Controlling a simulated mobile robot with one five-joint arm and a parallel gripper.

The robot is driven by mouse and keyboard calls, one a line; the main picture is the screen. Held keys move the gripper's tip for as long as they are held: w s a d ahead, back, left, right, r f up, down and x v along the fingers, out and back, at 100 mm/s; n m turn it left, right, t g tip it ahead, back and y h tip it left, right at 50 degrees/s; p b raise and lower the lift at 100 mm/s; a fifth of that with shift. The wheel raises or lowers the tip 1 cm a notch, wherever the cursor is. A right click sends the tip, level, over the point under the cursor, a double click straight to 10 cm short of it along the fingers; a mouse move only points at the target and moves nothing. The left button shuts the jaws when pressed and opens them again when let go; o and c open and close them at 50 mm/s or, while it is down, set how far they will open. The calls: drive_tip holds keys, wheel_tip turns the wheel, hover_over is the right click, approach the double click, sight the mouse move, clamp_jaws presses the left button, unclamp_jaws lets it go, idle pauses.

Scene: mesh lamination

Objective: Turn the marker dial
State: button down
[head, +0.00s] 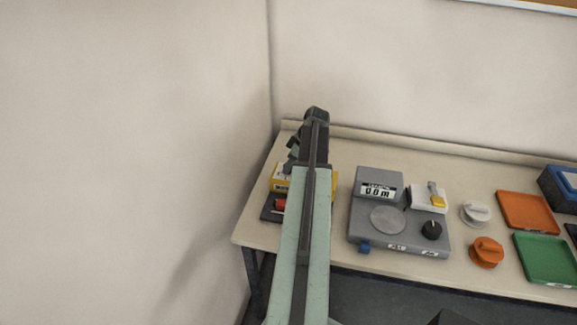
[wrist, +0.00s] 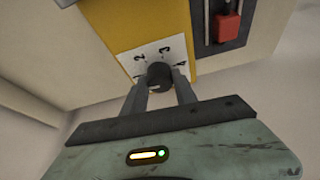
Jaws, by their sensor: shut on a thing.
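The marker dial (wrist: 159,75) is a dark round knob in the wrist view. It sits on a white scale plate (wrist: 143,54) with printed numbers, on the front of a yellow box (wrist: 160,20). My gripper (wrist: 160,86) has its two grey fingers shut on the dial, one on each side. In the head view the yellow box (head: 277,182) stands at the left end of the bench, largely hidden behind my arm. The dial and the fingertips are hidden there.
A dark panel with a red switch (wrist: 229,27) is beside the yellow box. Right of my arm are a grey scale (head: 365,235), a black knob (head: 431,230), orange (head: 486,252) and white (head: 475,213) knobs, and orange (head: 527,211) and green (head: 545,257) trays. A wall is close on the left.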

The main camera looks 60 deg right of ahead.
drive_tip(key=m, duration=0.2)
drive_tip(key=m+h, duration=0.1)
drive_tip(key=m, duration=0.1)
drive_tip(key=m+h, duration=0.1)
drive_tip(key=m, duration=0.1)
drive_tip(key=shift+a, duration=0.25)
drive_tip(key=m+h, duration=0.1)
drive_tip(key=m, duration=0.3)
drive_tip(key=shift+m+g+h, duration=0.4)
drive_tip(key=c, duration=1)
unclamp_jaws()
drive_tip(key=shift+r, duration=0.1)
drive_tip(key=p+v, duration=0.7)
drive_tip(key=shift+a+r, duration=0.15)
drive_tip(key=shift+r, duration=0.15)
drive_tip(key=shift+s, duration=0.1)
